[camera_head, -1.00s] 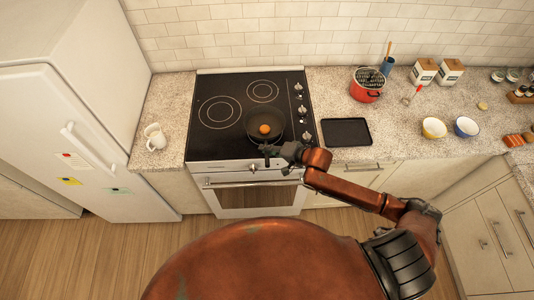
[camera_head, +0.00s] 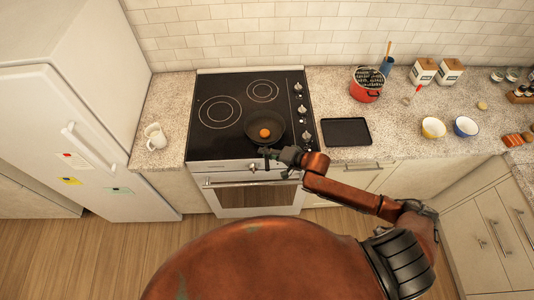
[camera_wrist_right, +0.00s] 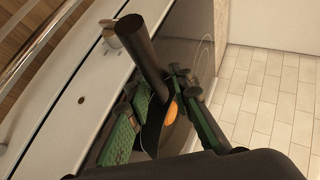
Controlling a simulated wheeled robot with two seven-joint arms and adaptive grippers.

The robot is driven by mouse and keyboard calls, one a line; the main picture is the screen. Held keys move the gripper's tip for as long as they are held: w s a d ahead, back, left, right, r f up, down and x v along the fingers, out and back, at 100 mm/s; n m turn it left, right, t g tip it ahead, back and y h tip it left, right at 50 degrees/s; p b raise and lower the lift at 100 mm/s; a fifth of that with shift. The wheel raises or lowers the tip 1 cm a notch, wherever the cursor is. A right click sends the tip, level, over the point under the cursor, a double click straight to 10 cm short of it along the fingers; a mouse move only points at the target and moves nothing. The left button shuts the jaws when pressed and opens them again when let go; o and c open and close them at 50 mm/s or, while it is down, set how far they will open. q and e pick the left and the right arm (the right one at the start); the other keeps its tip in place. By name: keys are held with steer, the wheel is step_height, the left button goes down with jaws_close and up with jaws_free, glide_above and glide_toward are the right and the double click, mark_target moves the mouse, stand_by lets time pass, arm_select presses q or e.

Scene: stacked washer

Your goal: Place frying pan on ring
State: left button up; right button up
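The dark frying pan (camera_head: 254,128) with a round orange food piece (camera_head: 265,133) in it is on the front right part of the black cooktop, over where a ring would be; the pan hides that spot. Its handle points toward the front edge. My right gripper (camera_head: 272,153) is at the handle, above the cooktop's front edge. In the right wrist view, the thick dark handle (camera_wrist_right: 146,52) shows between the spread green-padded fingers (camera_wrist_right: 158,100) of my right gripper. A gap seems to remain beside the handle, but contact is hard to tell. My left gripper is not in view.
A black tray (camera_head: 346,132), a red pot (camera_head: 366,92) and bowls (camera_head: 433,128) stand right; a white mug (camera_head: 155,137) stands left.

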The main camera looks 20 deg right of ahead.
steer(key=v, duration=1.2)
steer(key=shift+c, duration=0.3)
stand_by(1.8)
